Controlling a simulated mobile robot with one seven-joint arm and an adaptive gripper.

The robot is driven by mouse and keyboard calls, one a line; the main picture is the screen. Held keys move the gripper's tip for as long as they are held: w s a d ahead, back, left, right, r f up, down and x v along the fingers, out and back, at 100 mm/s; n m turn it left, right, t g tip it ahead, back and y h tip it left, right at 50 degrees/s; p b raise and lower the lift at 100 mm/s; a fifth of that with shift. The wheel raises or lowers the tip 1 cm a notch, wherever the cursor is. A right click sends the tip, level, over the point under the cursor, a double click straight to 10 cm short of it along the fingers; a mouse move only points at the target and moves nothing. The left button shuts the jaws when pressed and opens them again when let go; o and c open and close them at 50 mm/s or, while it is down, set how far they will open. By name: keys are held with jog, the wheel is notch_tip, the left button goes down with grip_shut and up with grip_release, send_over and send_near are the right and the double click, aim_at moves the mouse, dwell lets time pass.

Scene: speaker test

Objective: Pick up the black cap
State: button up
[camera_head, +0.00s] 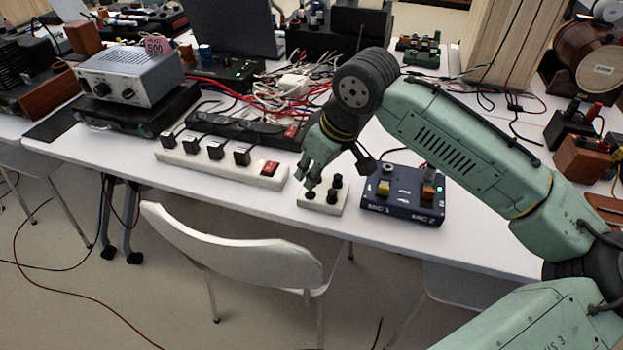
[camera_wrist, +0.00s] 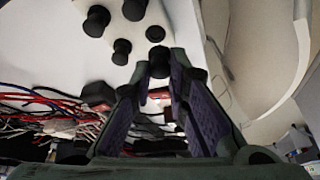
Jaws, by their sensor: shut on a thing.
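A small white block (camera_head: 322,209) with several black caps (camera_head: 337,181) stands near the front edge of the white table. It also shows at the top of the wrist view (camera_wrist: 75,45), with black caps (camera_wrist: 97,20) standing on it and a flat dark round spot (camera_wrist: 155,33). My gripper (camera_head: 312,182) is over the left part of the block, pointing down. In the wrist view its fingertips are closed on a black cap (camera_wrist: 158,57), which sits between them beside the block's edge. The fingers partly hide this cap. I cannot tell whether it still touches the block.
A dark blue switch box (camera_head: 403,205) stands right of the block. A white power strip (camera_head: 220,165) with black plugs lies to the left. Tangled cables (camera_head: 290,88) lie behind. A white chair (camera_head: 235,245) stands in front of the table.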

jog(key=s+d+r+b, duration=0.1)
jog(key=s+d+b, duration=0.1)
jog(key=s, duration=1.3)
jog(key=shift+d, duration=0.55)
jog(key=shift+r, duration=0.2)
notch_tip(320, 180, up, 4)
jog(key=p, duration=0.3)
jog(key=shift+f+p, duration=0.1)
jog(key=shift+p, duration=0.3)
jog(key=shift+w, duration=0.1)
